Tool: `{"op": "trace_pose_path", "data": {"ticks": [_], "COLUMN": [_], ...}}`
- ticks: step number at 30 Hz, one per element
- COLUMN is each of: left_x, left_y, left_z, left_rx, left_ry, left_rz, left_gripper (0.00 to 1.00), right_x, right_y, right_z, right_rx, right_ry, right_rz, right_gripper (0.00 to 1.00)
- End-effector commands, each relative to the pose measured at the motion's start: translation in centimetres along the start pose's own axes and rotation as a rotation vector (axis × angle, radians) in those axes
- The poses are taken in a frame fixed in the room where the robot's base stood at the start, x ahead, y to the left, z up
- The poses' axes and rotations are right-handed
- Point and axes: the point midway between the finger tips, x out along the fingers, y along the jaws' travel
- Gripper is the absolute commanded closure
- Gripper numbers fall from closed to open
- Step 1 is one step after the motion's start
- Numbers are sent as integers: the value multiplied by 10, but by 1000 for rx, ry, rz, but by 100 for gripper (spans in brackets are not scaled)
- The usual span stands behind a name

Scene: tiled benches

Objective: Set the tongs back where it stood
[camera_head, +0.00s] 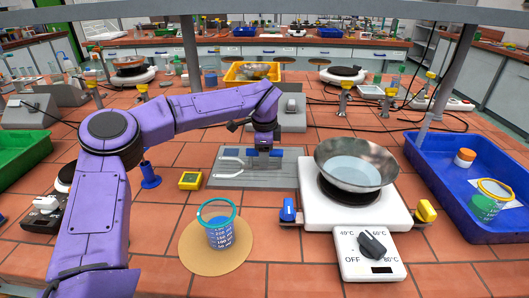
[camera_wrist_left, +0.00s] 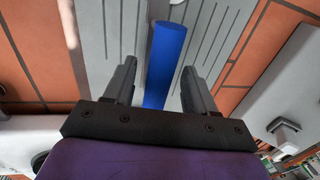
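The tongs (camera_head: 231,153) lie on a grey grooved board (camera_head: 225,182) in the head view. Their pale prongs point left, and a blue part lies beneath my left gripper (camera_head: 263,151). In the left wrist view a blue bar (camera_wrist_left: 163,60), which looks like the tongs' handle, runs between the fingers of my left gripper (camera_wrist_left: 159,85). The two fingers stand apart, with a visible gap on each side of the bar. The gripper hides part of the tongs in the head view. My right gripper is not in view.
A hotplate (camera_head: 325,206) with a metal bowl (camera_head: 356,165) stands right of the board. A blue tray (camera_head: 441,187) is at right.

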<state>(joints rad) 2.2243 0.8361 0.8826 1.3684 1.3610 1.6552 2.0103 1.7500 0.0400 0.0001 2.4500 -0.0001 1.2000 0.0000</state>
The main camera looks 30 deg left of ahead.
Motion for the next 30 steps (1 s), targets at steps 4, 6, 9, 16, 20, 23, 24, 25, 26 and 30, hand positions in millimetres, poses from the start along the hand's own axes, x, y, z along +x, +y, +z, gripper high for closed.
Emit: {"op": "trace_pose_path", "data": {"ticks": [4,6,9,16,20,23,24,25,26,30], "left_x": [1,-10,-30,-85,-99,-102,-103,-103,-103,-118], "left_y": [0,0,4,8,9,9,9,9,9,6], "left_z": [0,-1,-2,-3,-3,-3,-3,-3,-3,-3], "left_rx": [0,0,1,-1,0,0,0,0,0,0], "left_ry": [1,3,4,1,1,0,0,0,0,1], "left_rz": [-1,-6,-7,-5,-2,0,0,0,0,-1], "left_gripper": [44,44,44,44,44,44,44,44,44,44], "right_x": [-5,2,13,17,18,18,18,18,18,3], "right_y": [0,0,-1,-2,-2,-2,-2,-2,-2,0], "right_z": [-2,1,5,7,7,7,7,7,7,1], "right_rx": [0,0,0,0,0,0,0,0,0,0], "right_ry": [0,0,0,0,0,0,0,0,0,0], "right_rz": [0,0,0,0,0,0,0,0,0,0], "right_gripper": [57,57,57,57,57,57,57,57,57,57]}}
